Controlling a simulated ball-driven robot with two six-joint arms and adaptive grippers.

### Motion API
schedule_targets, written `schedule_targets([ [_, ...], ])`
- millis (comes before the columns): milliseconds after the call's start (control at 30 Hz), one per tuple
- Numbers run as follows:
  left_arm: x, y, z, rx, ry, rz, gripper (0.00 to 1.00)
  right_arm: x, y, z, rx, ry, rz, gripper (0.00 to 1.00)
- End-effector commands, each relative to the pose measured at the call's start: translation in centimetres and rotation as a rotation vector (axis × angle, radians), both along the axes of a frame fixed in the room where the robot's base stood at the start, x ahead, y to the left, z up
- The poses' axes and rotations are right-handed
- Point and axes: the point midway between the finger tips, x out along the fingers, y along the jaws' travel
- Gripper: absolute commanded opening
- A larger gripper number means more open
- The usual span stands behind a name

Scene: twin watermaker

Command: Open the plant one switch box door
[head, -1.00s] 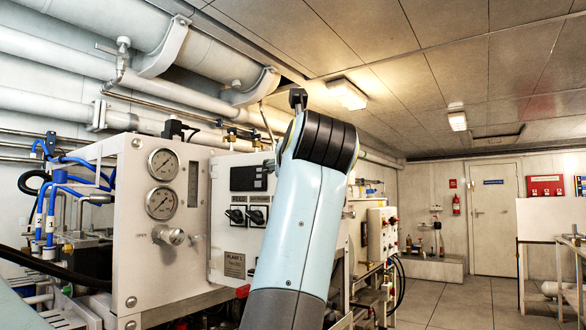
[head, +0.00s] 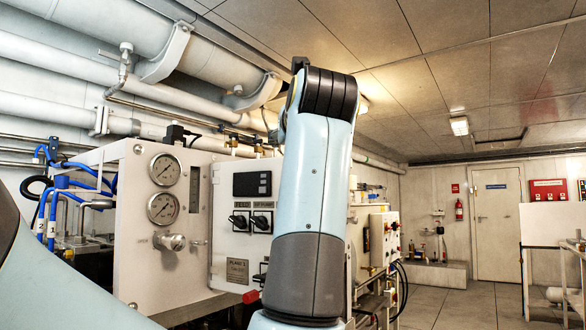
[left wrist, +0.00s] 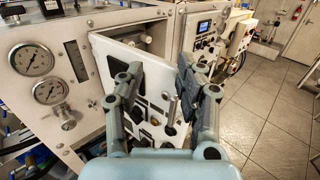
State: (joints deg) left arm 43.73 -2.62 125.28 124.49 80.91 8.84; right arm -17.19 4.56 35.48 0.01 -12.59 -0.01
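The plant one switch box door is a white panel with a dark display, black rotary switches and a "PLANT 1" plate. In the head view the door (head: 225,215) is partly hidden by my arm. In the left wrist view the door (left wrist: 131,62) stands ajar, its right side swung out from the box, with the interior (left wrist: 150,35) showing behind its top edge. My left gripper (left wrist: 158,85) is open, one finger in front of the door face and the other past its right edge. Contact cannot be told. The gripper is hidden in the head view. My right gripper is not in view.
A gauge panel (head: 140,240) with two dials and a knob stands left of the door. Another control box (head: 383,238) stands farther right. Large pipes (head: 100,25) run overhead. The tiled floor (left wrist: 265,125) to the right is clear.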

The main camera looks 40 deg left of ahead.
Motion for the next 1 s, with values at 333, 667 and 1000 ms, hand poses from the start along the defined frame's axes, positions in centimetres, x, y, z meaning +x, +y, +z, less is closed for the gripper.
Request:
schedule_targets([
  [333,0.3,-0.3,3.9,-0.003,0.009,-0.005,0.33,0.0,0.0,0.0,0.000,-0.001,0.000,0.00],
  [667,0.3,-0.3,3.9,-0.004,0.011,-0.007,0.33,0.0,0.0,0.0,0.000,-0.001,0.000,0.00],
  [1000,-0.4,0.4,3.8,0.068,0.003,0.044,0.33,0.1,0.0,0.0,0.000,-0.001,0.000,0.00],
])
